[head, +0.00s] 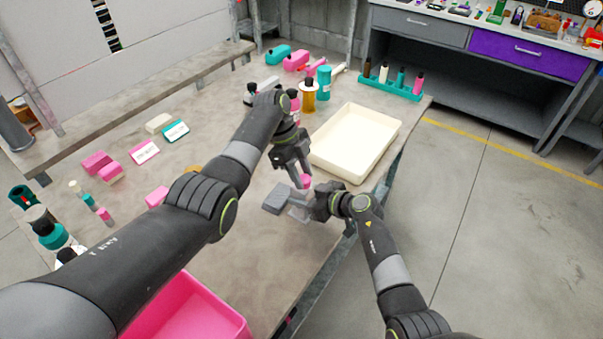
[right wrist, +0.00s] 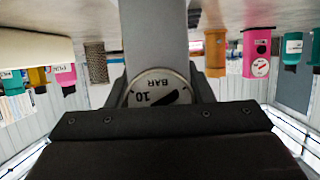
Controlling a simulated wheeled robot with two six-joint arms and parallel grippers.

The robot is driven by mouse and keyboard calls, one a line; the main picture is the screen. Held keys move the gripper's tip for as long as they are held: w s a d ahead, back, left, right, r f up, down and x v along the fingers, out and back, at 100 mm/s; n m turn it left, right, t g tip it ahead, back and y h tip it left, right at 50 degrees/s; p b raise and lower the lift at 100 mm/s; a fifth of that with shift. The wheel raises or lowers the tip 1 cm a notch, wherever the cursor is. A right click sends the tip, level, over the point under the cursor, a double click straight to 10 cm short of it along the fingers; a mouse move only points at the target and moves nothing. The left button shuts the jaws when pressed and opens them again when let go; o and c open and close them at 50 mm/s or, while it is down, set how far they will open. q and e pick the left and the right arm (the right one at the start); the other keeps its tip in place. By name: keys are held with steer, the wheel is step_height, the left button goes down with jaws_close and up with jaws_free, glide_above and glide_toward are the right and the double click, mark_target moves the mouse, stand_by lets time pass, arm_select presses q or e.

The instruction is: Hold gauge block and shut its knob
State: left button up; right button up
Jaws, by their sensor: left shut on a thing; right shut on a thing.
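The grey gauge block (head: 277,199) is above the table near its right edge, just left of my right gripper (head: 306,206). My right gripper is shut on it. In the right wrist view the block (right wrist: 155,35) shows between the fingers, with its round gauge dial (right wrist: 158,88) marked 10 BAR upside down. A small pink knob (head: 306,181) sits at the fingertips of my left gripper (head: 299,177). That gripper points down from above and is shut on the knob. The knob's turn angle and most of the gauge block's front are hidden in the head view.
A cream tray (head: 322,160) stands just behind and right of the grippers. An orange bottle (head: 308,97) and a teal bottle (head: 324,84) stand beyond. A pink bin (head: 222,318) is at the front. Pink and teal parts lie on the left of the table.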

arm_select(q)
steer(key=shift+w+a, duration=0.1)
steer(key=shift+a, duration=0.05)
steer(key=o, duration=0.7)
steer(key=shift+r, duration=0.1)
steer(key=v, duration=1.1)
steer(key=shift+a+r, duration=0.15)
steer(key=shift+r, duration=0.2)
steer(key=shift+w, duration=0.1)
arm_select(e)
steer(key=o, duration=1.4)
